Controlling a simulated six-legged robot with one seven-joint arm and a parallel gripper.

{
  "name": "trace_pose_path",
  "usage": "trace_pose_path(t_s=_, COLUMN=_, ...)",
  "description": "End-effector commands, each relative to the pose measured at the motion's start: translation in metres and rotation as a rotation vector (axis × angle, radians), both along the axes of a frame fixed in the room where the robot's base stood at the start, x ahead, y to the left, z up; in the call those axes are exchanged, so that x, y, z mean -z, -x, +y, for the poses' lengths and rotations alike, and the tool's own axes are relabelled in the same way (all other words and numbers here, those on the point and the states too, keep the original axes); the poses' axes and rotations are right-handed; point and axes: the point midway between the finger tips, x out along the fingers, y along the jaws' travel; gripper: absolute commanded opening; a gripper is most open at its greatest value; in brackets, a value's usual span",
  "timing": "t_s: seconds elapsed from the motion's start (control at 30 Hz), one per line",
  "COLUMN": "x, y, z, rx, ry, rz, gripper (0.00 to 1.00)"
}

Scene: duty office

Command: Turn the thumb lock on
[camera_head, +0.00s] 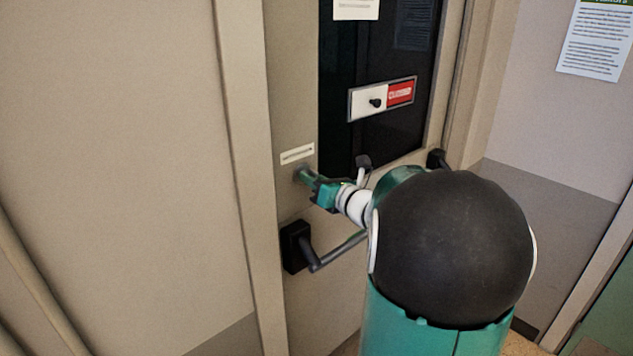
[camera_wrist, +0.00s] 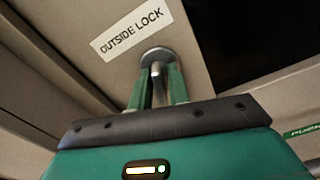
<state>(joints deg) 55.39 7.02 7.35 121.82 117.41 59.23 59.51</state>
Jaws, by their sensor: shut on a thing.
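The thumb lock (camera_wrist: 156,57) is a round metal rose with a small turn piece, set in the beige door just below a white label (camera_wrist: 131,29) reading "OUTSIDE LOCK". My gripper (camera_wrist: 158,80) reaches up to it in the wrist view, with its two green fingers on either side of the turn piece and shut on it. In the head view my gripper (camera_head: 305,176) touches the door just under the label (camera_head: 297,154). The fingers partly hide the turn piece, and its exact angle is hard to tell.
A dark lever handle (camera_head: 318,258) juts from the door below my gripper, partly behind my arm. A dark window (camera_head: 345,60) with a white and red sliding sign (camera_head: 382,98) is above right. A notice (camera_head: 594,40) hangs on the right wall.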

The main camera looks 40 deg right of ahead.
Motion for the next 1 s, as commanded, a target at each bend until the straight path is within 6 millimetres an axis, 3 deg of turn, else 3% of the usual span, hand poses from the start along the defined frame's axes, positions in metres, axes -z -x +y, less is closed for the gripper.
trace_pose_path(t_s=0.2, x=-0.0002, y=0.0, z=0.0002, rx=0.0, ry=-0.236, rz=0.007, gripper=0.0)
trace_pose_path(t_s=0.6, x=-0.0002, y=0.0, z=0.0004, rx=-0.001, ry=-0.309, rz=0.008, gripper=0.0)
trace_pose_path(t_s=1.0, x=-0.0004, y=0.0004, z=-0.0002, rx=0.001, ry=-0.773, rz=0.021, gripper=0.0)
